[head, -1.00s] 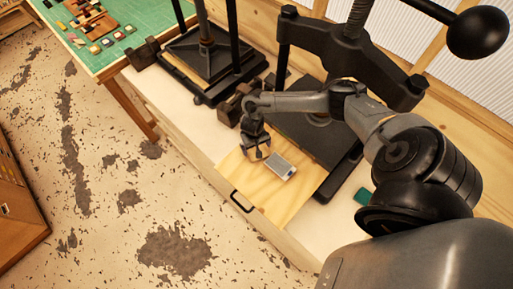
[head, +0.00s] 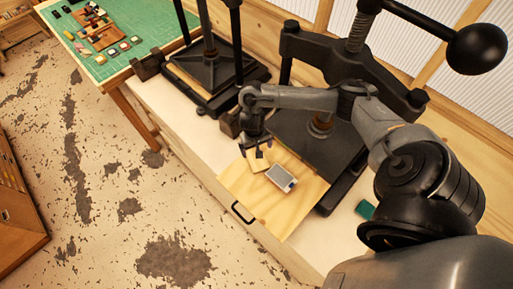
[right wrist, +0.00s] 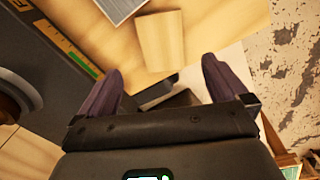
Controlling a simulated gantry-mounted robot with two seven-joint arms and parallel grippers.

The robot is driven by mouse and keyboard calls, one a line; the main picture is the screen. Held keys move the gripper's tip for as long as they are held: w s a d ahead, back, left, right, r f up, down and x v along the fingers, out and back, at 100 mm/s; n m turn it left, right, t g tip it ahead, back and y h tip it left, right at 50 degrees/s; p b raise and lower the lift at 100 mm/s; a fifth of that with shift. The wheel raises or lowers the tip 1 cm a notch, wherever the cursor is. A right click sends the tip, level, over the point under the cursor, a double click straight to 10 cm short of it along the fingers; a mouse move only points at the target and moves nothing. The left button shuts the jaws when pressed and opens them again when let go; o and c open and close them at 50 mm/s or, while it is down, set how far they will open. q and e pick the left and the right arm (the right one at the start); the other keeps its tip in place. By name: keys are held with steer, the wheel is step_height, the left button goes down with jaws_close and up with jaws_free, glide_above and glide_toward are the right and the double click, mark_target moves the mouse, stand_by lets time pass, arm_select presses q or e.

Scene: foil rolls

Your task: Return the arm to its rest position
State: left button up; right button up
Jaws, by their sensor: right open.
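My right arm reaches in from the right in the head view. Its gripper (head: 256,150) hangs over the far-left part of a pale wooden board (head: 272,213). In the right wrist view the right gripper (right wrist: 163,88) is open, its two dark fingers wide apart with nothing held between them. A small wooden block (right wrist: 158,40) lies on the board beyond the fingertips, apart from them. It also shows just below the gripper in the head view (head: 258,163). My left gripper is not in view.
A grey-faced rectangular piece (head: 281,178) lies beside the block. A black press (head: 318,140) stands behind the board, and another press (head: 212,75) is farther left. A green object (head: 365,209) lies on the bench at right. A green mat (head: 110,60) holds small pieces.

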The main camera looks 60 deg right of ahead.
steer(key=w+a+n+t+y, duration=0.1)
steer(key=a+n+t+y, duration=0.45)
steer(key=a, duration=2.05)
steer(key=s+d+r+n+g+h, duration=0.1)
steer(key=s+d+r+n+h, duration=0.3)
steer(key=s+r, duration=0.5)
steer(key=s, duration=0.2)
steer(key=shift+s+d+h, duration=0.15)
steer(key=shift+s+h, duration=0.2)
